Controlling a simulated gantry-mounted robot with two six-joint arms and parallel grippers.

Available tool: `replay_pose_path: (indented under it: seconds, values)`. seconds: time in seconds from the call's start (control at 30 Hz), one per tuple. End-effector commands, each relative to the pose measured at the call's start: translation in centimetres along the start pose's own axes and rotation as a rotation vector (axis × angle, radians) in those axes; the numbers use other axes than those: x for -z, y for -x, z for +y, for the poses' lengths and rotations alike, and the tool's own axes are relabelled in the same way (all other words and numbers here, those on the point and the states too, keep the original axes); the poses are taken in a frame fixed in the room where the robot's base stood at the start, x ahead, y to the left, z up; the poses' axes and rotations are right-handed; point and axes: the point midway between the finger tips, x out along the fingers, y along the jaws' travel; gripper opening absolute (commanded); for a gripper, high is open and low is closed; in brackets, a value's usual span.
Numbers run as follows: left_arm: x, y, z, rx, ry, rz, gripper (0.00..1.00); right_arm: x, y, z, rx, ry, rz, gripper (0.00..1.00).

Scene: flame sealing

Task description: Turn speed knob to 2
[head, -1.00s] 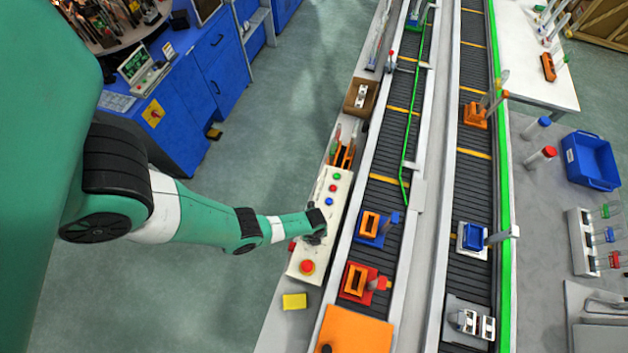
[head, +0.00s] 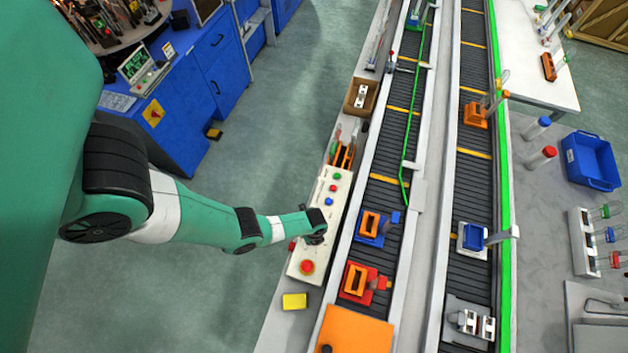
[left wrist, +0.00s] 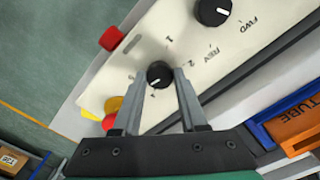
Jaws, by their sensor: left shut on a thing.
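The speed knob (left wrist: 159,74) is a small black dial with a white mark, on a cream control panel (left wrist: 125,70) with printed numbers around it. The white mark appears to be on the knob's lower-left side, but its exact setting is too small to read. My left gripper (left wrist: 158,80) is shut on the knob, with one finger on each side. In the head view my left gripper (head: 314,238) is over the lower part of the control panel (head: 340,205) and hides the knob. My right gripper is not in view.
A second black knob (left wrist: 212,11), marked FWD and REV, is close by. A red stop button (head: 307,267) is at the panel's near end. A yellow block (head: 294,301) lies below it. Conveyor belts with coloured carriers, including a blue one (head: 369,227), run right of the panel.

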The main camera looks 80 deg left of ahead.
Motion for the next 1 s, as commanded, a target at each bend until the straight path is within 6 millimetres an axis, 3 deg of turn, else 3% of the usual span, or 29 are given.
replay_pose_path:
  seconds: [1.0]
  values:
    - [0.00, -0.02, 0.01, 0.000, 0.965, 0.000, 0.00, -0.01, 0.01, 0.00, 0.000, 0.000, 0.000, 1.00]
